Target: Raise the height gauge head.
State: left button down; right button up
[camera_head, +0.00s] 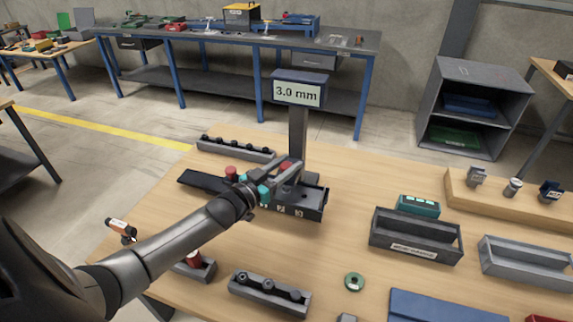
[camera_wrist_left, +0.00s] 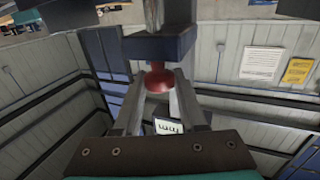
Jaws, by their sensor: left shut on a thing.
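The height gauge stands on the wooden table, with a grey column (camera_head: 298,135) and a display (camera_head: 298,92) on top that reads 3.0 mm. My left gripper (camera_head: 289,170) is low in front of the column, over a dark tray with numbered compartments (camera_head: 318,205). In the left wrist view its fingers are shut on a red knob (camera_wrist_left: 158,80) under a dark blue-grey block (camera_wrist_left: 158,48). The knob also shows in the head view (camera_head: 286,165), partly hidden by the fingers. My right gripper is not in view.
A labelled dark bin (camera_head: 415,246), a teal device (camera_head: 418,205) and a grey bin (camera_head: 525,262) stand to the right. Bare tabletop lies between.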

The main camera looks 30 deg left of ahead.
pick_arm(q)
notch_tip(320, 180, up, 7)
jog(key=p, duration=0.5)
jog(key=shift+w+f+p, duration=0.1)
jog(key=shift+f+p, duration=0.05)
jog(key=shift+p, duration=0.25)
jog(key=c, duration=0.8)
grip_release()
jog(key=shift+c, duration=0.2)
jog(key=o, duration=0.4)
jog(key=shift+f, duration=0.15)
jog(key=shift+c, duration=0.2)
jog(key=shift+f, duration=0.1)
jog(key=shift+s, duration=0.35)
jog(key=s+a, duration=0.2)
jog(key=s, duration=1.2)
jog(key=shift+s+a, duration=0.2)
jog(key=shift+s, duration=0.05)
